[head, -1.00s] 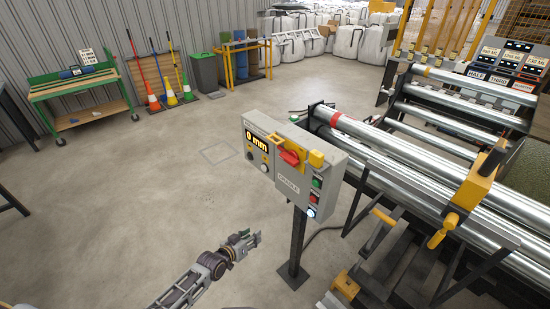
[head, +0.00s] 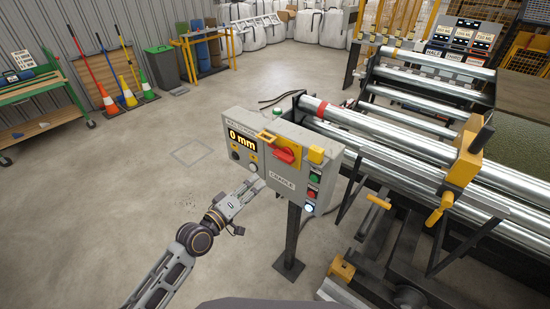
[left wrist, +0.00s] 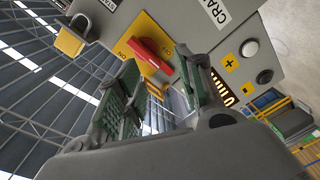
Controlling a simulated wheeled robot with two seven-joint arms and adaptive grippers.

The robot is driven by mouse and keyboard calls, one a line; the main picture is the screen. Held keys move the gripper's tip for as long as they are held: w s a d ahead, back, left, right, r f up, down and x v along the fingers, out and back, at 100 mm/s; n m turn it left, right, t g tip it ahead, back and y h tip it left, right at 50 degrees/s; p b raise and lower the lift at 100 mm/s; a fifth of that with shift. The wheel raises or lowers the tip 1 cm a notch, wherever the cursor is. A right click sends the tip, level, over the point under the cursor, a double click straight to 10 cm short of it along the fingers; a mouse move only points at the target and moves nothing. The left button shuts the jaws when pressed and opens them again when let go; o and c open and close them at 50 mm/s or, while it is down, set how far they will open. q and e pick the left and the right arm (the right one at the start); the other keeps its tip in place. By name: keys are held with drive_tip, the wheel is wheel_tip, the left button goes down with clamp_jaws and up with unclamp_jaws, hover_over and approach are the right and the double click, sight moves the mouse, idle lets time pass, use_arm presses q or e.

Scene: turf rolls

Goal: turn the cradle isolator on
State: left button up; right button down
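The cradle isolator is a red rotary handle (head: 287,154) on a yellow plate, on the grey control box (head: 283,178) labelled CRADLE. In the left wrist view the red handle (left wrist: 152,54) lies slanted across its plate, with an ON mark near the plate's left edge. My left gripper (head: 252,186) is just below and left of the box in the head view, apart from the handle. In the left wrist view its fingers (left wrist: 160,82) are spread and empty, with the handle beyond them. My right gripper is not in view.
The box also carries a lit 0 mm display (head: 243,139), green (head: 315,177) and red (head: 312,192) buttons and a white lit button (head: 309,208). A yellow padlock (left wrist: 69,42) is beside the isolator.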

use_arm(q)
drive_tip(key=shift+s+d+r+n+h, duration=0.15)
drive_tip(key=shift+r+n, duration=0.3)
drive_tip(key=shift+n, duration=0.45)
drive_tip(key=shift+a+r+n+h, duration=0.1)
drive_tip(key=shift+r+n, duration=0.3)
drive_tip(key=shift+n, duration=0.5)
drive_tip(key=shift+s+d+r+n+h, duration=0.15)
drive_tip(key=shift+r+n, duration=0.3)
drive_tip(key=shift+n, duration=0.45)
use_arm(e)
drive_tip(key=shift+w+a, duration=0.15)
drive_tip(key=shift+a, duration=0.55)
use_arm(q)
drive_tip(key=shift+w, duration=0.2)
approach(281, 159)
drive_tip(key=shift+x, duration=0.85)
drive_tip(key=shift+p+x, duration=0.9)
drive_tip(key=shift+x, duration=3.2)
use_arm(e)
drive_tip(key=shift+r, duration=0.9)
